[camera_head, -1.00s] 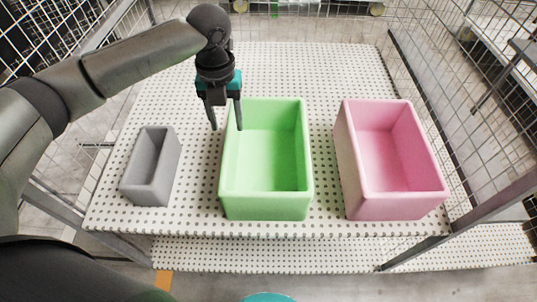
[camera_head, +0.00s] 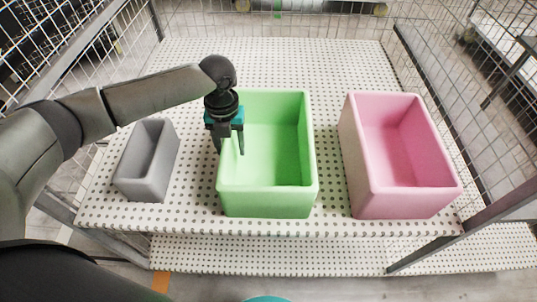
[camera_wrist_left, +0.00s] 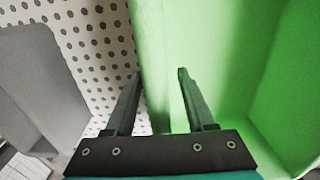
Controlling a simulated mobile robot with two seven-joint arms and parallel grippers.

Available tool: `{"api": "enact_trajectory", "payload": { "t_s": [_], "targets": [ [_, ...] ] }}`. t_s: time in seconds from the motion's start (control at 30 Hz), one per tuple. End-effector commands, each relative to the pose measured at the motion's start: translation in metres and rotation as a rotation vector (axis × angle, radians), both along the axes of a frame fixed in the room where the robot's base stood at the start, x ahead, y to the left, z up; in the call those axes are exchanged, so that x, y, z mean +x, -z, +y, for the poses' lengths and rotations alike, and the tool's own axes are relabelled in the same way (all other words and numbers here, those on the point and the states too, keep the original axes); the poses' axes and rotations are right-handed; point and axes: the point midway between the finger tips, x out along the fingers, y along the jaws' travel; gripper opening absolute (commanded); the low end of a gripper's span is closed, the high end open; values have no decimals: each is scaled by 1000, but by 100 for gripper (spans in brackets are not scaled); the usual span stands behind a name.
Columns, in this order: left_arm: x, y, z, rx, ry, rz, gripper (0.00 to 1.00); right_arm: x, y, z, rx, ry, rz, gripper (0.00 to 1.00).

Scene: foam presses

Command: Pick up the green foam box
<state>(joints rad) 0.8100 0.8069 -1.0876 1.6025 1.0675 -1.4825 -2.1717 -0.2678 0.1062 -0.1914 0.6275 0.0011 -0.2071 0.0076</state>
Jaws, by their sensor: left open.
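The green foam box (camera_head: 268,203) stands upright, open at the top and empty, in the middle of the perforated shelf in the head view. My left gripper (camera_head: 230,151) is open at the box's left wall, with one finger on the outer side and one over the inside. In the left wrist view the gripper (camera_wrist_left: 161,73) has its fingers on either side of the green box's wall (camera_wrist_left: 215,45). The fingers look apart from the wall; exact contact cannot be told. My right gripper is not in view.
A smaller grey box (camera_head: 147,160) stands left of the green box, and a pink box (camera_head: 405,200) stands to its right, with a gap between. The white shelf (camera_head: 290,62) is bare behind the boxes. Wire mesh (camera_head: 455,100) closes in the sides.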

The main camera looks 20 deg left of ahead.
Motion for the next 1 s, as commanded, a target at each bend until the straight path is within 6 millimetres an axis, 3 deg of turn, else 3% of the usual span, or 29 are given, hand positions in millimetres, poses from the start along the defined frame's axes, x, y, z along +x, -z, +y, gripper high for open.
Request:
{"api": "enact_trajectory", "payload": {
  "t_s": [0.13, 0.6, 1.0],
  "targets": [
    [0, -1, 0, 0, 0, -1, 54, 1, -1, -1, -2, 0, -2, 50],
    [0, -2, 0, 0, -1, -1, 1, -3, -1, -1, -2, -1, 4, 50],
    [1, -2, 0, 0, -1, -2, 0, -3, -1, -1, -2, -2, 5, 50]
  ]
}}
